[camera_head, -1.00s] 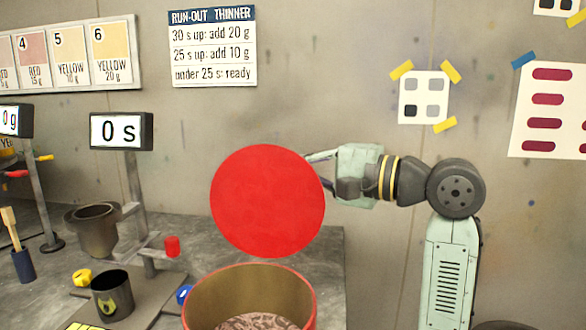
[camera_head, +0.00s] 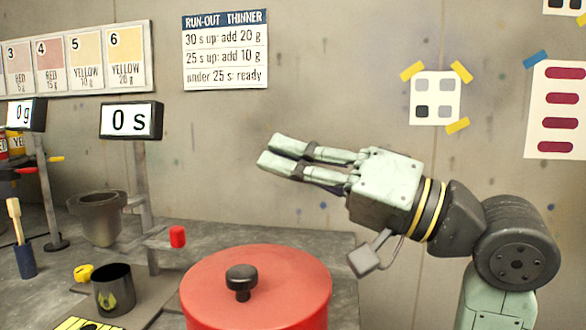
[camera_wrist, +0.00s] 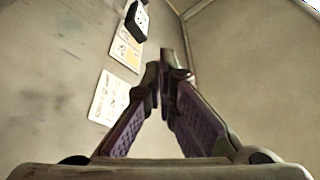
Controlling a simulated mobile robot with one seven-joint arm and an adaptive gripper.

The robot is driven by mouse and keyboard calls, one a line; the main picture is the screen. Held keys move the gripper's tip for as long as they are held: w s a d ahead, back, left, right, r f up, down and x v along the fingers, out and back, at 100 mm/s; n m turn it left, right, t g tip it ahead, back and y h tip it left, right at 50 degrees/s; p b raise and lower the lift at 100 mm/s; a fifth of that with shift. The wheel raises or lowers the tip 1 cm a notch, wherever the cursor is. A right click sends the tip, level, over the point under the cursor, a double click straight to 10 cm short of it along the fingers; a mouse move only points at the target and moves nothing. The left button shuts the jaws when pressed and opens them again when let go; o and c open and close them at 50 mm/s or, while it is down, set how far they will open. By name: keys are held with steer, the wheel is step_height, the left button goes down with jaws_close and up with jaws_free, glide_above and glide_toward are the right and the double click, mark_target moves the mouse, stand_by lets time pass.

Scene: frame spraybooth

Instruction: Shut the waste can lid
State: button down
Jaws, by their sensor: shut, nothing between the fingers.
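The waste can (camera_head: 257,315) is red and stands at the bottom middle of the head view. Its red lid (camera_head: 293,271) lies flat over the opening, with a black knob (camera_head: 241,279) on top. The can's inside is hidden. My gripper (camera_head: 268,151) is above and behind the lid in the head view, apart from it, with its fingers pointing left. It is shut and empty. The wrist view shows the fingertips (camera_wrist: 168,62) close together with nothing between them.
A timer display (camera_head: 131,121) reading "0 s" stands to the left on a post, with a grey cup (camera_head: 97,218) beside it. A black cup (camera_head: 114,291) and a yellow item (camera_head: 83,273) are left of the can. The wall (camera_head: 330,50) is behind.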

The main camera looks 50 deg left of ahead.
mark_target(270, 303)
steer(key=s+d+f+n+g+b, duration=0.1)
steer(key=n+b, duration=0.1)
steer(key=n, duration=0.1)
steer(key=s+d+f+n+g+b, duration=0.1)
steer(key=s+f+n+b, duration=0.1)
steer(key=s+d+f+n+g+h+b, duration=0.1)
steer(key=s+d+f+n+b, duration=0.1)
steer(key=n, duration=0.1)
steer(key=shift+n+b, duration=0.3)
steer(key=shift+s+d+f+n+g+h+b, duration=0.2)
steer(key=shift+f+n+g+b, duration=0.15)
steer(key=shift+n, duration=0.1)
steer(key=shift+s+d+f+n+g+h+b, duration=0.2)
steer(key=shift+f+n+g+b, duration=0.1)
steer(key=shift+n, duration=0.15)
steer(key=shift+s+d+f+b, duration=0.25)
steer(key=shift+s+f+b, duration=0.05)
steer(key=shift+f+b, duration=0.4)
